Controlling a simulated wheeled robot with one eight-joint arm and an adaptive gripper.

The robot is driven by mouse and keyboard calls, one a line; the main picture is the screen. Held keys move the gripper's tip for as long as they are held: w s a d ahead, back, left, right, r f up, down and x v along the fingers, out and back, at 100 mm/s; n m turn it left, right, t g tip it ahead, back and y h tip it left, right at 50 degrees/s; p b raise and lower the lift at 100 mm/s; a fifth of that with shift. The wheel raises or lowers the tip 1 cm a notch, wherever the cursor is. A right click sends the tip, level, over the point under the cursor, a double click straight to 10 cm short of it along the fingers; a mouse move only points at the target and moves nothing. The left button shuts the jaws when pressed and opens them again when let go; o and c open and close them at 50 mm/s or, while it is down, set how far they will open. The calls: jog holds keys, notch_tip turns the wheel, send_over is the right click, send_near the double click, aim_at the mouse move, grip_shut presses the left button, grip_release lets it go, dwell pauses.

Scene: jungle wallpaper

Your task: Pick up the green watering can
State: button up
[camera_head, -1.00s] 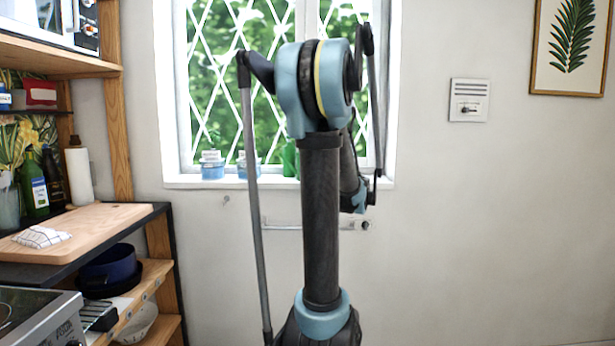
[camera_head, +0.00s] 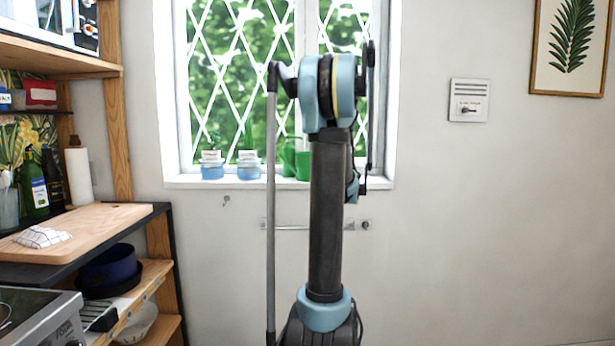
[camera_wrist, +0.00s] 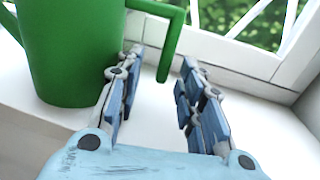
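The green watering can (camera_head: 296,161) stands on the windowsill (camera_head: 222,182), partly hidden behind my arm in the head view. In the wrist view the can's body (camera_wrist: 70,50) fills the upper left, and its angular handle (camera_wrist: 172,45) hangs down on its right side. My gripper (camera_wrist: 160,75) is open, its two blue-padded fingers apart. The lower end of the handle shows between the fingertips; I cannot tell how deep it sits between them. No finger is seen closed on it. In the head view my gripper is hidden behind the arm.
Two blue-based jars (camera_head: 212,165) stand on the sill left of the can. The window (camera_head: 230,80) with its white lattice is behind. A shelf unit with a cutting board (camera_head: 90,228) is at the left.

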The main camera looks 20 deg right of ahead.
jog(key=w, duration=0.2)
jog(key=w+d, duration=0.1)
jog(key=w, duration=0.1)
jog(key=shift+c, duration=0.2)
grip_shut()
